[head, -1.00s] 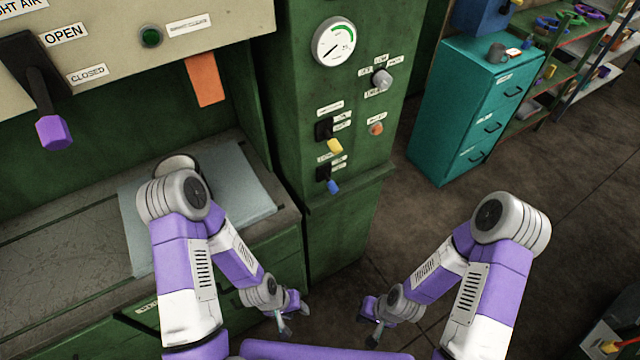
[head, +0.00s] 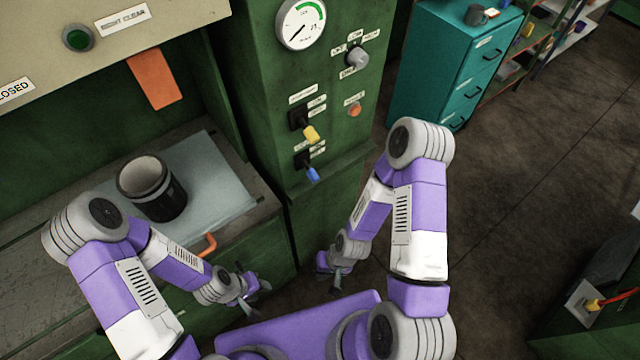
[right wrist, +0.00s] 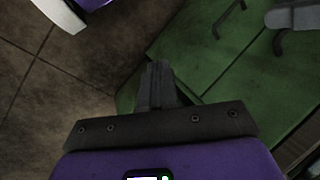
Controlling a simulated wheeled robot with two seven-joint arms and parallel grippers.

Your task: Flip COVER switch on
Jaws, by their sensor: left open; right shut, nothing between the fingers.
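Two lever switches stick out of the green panel in the head view: one with a yellow tip (head: 311,133) and, below it, one with a blue tip (head: 313,174). Both levers slant downward. Their small white labels are too small to read, so I cannot tell which is the COVER switch. My left gripper (head: 252,290) is open and empty, low in front of the cabinet. My right gripper (head: 333,280) is below the panel, apart from both switches. In the right wrist view its fingers (right wrist: 156,85) are together with nothing between them.
A gauge (head: 301,23), a grey knob (head: 357,57) and an orange button (head: 354,110) share the panel. A black cylinder (head: 160,200) stands on the bench at left, with an orange handle (head: 205,245) below. A teal drawer cabinet (head: 440,70) is behind; open floor lies right.

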